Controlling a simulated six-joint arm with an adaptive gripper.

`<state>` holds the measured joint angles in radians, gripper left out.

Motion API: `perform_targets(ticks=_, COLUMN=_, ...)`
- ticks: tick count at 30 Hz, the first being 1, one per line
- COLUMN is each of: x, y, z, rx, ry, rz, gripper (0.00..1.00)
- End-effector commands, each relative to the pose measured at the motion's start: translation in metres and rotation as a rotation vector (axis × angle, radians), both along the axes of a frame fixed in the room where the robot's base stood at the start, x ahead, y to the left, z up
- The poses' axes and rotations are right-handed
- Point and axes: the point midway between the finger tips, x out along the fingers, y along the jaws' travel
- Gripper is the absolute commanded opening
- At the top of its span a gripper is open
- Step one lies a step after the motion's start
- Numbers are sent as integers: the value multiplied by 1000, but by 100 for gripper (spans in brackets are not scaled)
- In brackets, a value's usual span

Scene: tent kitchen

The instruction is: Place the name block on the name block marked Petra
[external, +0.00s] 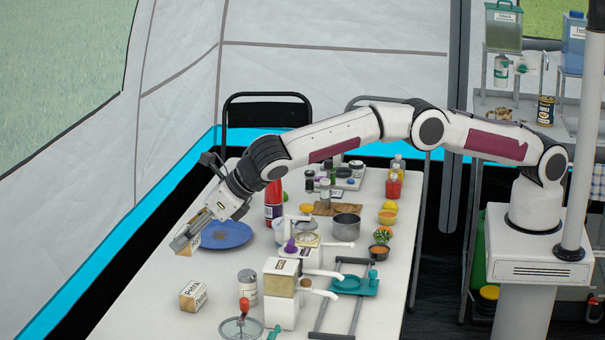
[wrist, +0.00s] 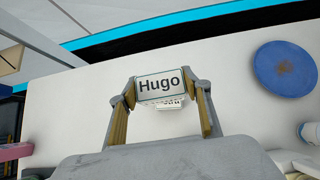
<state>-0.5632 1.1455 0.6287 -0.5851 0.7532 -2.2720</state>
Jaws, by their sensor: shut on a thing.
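A white name block marked Hugo (wrist: 159,85) is between the two fingers of my gripper (wrist: 160,92) in the wrist view, and the gripper is shut on it. In the external view my gripper (external: 187,238) reaches over the far left part of the table, with a bit of the held block (external: 190,250) showing below the fingers. The name block marked Petra (external: 193,296) sits on the table nearer the camera, apart from my gripper. A small white patch with dark marks shows just below the Hugo face in the wrist view; I cannot tell what it is.
A blue plate (external: 226,235) lies right of my gripper. A grey can (external: 247,288), a cream and white dispenser (external: 281,290) and a glass dish (external: 241,328) stand right of Petra. Pots and bottles crowd the table's right side. The left strip of the table (external: 140,300) is clear.

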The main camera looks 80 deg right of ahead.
Motion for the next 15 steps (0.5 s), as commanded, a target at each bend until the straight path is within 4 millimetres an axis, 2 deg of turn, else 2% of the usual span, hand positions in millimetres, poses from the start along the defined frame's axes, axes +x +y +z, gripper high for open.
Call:
perform_targets(ticks=9, x=0, y=0, z=-36, rx=-3, ry=2, rz=0, gripper=26)
perform_targets(ticks=15, x=0, y=0, z=-47, rx=0, ry=1, rz=0, gripper=26)
